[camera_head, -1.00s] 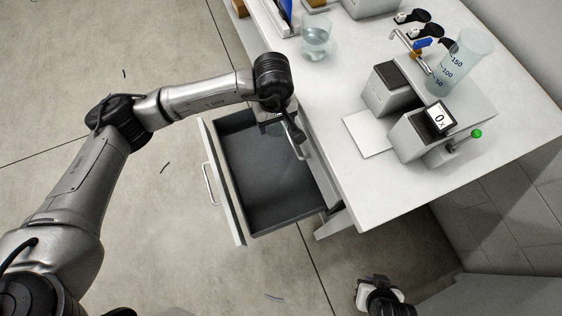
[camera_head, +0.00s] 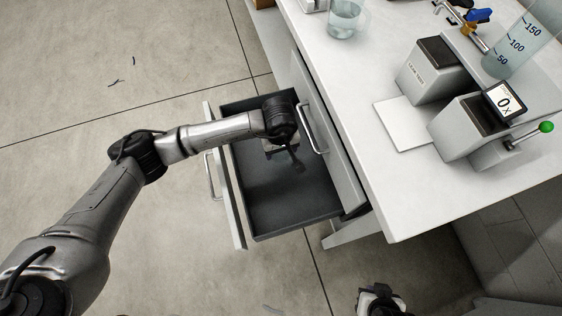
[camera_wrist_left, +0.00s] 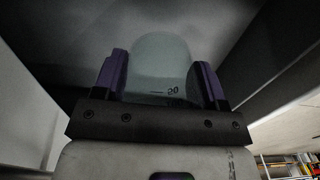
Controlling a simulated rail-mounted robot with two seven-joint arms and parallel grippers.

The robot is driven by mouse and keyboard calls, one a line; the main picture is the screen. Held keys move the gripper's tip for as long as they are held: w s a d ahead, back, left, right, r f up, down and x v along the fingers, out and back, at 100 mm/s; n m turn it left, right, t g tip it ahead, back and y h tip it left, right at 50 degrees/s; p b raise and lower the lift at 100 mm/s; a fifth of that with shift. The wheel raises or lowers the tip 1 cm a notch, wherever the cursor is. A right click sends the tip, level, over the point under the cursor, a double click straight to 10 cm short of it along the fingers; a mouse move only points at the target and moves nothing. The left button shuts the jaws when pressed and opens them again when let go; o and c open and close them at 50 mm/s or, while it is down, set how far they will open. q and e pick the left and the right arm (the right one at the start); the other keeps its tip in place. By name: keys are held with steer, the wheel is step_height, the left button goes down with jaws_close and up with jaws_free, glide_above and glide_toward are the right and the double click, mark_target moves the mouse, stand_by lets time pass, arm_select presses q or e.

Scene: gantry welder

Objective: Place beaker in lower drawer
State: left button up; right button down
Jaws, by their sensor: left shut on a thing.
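The open lower drawer (camera_head: 290,205) sticks out from the bench, dark inside and empty where its floor shows. My left gripper (camera_head: 285,158) points down over or inside it, towards its far end. In the left wrist view, my left gripper (camera_wrist_left: 165,85) is shut on a small clear beaker (camera_wrist_left: 163,62) marked 20, one purple-lined finger on each side. Grey drawer surfaces surround the beaker there; I cannot tell whether it touches the floor. In the head view my wrist hides the beaker. My right gripper (camera_head: 380,301) is at the bottom edge, partly cut off.
A closed drawer front with a handle (camera_head: 312,128) stands close to my left wrist, above the open drawer. On the white bench (camera_head: 350,110) are a glass beaker (camera_head: 346,18), a measuring cylinder (camera_head: 520,45) and a balance with a display (camera_head: 504,100).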

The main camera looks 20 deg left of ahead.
mark_target(280, 164)
arm_select(q)
steer(key=shift+f+b, duration=0.55)
steer(key=shift+f, duration=1.1)
step_height(280, 164, down, 4)
steer(key=shift+f+b, duration=0.25)
steer(key=shift+b, duration=0.95)
steer(key=shift+f, duration=0.2)
steer(key=shift+w, duration=0.1)
steer(key=shift+f, duration=0.2)
steer(key=o, duration=0.9)
steer(key=shift+o, duration=0.2)
steer(key=shift+r, duration=0.1)
